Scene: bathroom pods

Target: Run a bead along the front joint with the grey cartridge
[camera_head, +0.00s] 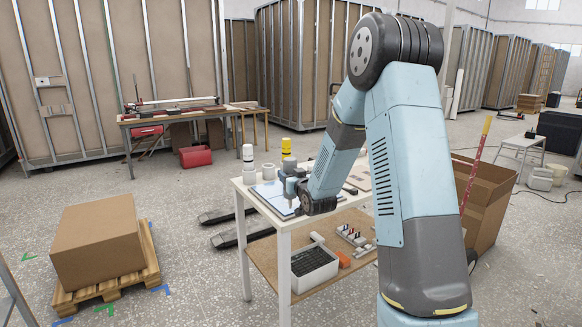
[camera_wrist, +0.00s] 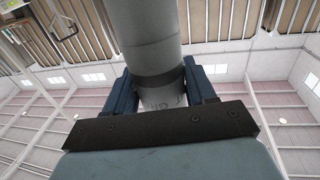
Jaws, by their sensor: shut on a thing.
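The grey cartridge (camera_wrist: 150,42) fills the upper middle of the wrist view as a thick cylinder with a dark band and part of a printed label. My gripper (camera_wrist: 160,88) is shut on it, with one blue jaw on each side. In the head view my arm reaches down over the white table (camera_head: 285,222), and my forearm covers much of its top. The gripper there is small and partly hidden, so I cannot make out the cartridge's tip. I cannot identify the front joint in either view.
A white bottle-like tube (camera_head: 248,158) and a yellow cylinder (camera_head: 286,147) stand on the table's far side. A bin (camera_head: 314,267) sits on the lower shelf.

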